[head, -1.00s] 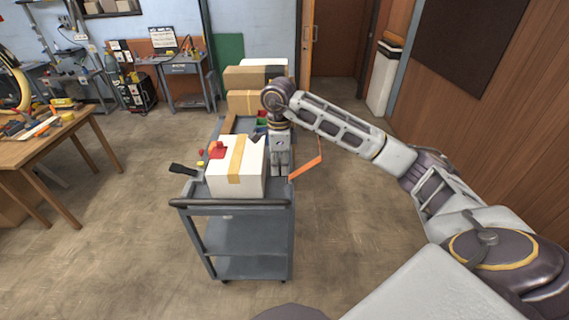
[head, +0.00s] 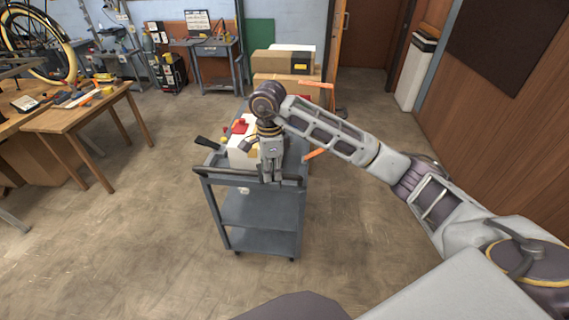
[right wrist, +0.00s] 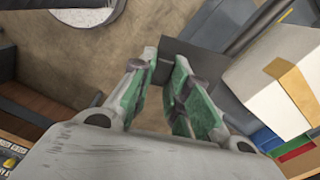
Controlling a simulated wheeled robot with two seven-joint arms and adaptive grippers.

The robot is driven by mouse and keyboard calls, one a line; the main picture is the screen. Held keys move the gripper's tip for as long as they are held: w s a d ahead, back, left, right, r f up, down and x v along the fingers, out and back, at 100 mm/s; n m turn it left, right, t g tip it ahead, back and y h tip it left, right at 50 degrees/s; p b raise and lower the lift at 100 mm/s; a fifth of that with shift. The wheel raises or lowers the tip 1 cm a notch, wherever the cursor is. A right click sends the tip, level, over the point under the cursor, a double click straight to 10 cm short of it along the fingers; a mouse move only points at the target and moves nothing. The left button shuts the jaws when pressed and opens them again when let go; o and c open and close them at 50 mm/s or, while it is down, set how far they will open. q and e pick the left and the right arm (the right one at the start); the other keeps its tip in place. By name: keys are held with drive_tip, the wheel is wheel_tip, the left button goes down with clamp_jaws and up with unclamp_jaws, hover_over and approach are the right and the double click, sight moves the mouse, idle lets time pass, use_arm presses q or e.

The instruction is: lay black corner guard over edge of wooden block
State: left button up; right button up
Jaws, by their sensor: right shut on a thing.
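My right gripper (head: 271,178) points down at the near end of the grey cart, in front of the white box. In the right wrist view its green-lined fingers (right wrist: 163,74) are closed on a flat dark piece (right wrist: 197,53), which looks like the black corner guard. The piece sticks out past the fingertips and is held clear of the white box. In the head view I cannot make the piece out. I cannot pick out the wooden block in either view. My left gripper is not in view.
The grey cart (head: 228,178) carries a white box (head: 236,157) with tape, a red item (head: 239,127) and a black-handled thing (head: 207,143). Cardboard boxes (head: 275,63) stand behind. An orange bar (head: 314,153) juts out at right. Open floor surrounds the cart's front.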

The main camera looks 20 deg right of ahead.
drive_tip(key=s+a+f+n, duration=0.4)
drive_tip(key=a+f+n, duration=0.5)
drive_tip(key=f+n, duration=0.45)
drive_tip(key=s+d+f+n, duration=0.1)
drive_tip(key=d+f+n, duration=0.5)
drive_tip(key=d, duration=0.5)
drive_tip(key=shift+s+f+n, duration=0.15)
drive_tip(key=shift+s+n, duration=0.2)
drive_tip(key=shift+s, duration=0.05)
drive_tip(key=shift+s+d, duration=0.1)
drive_tip(key=shift+d, duration=0.05)
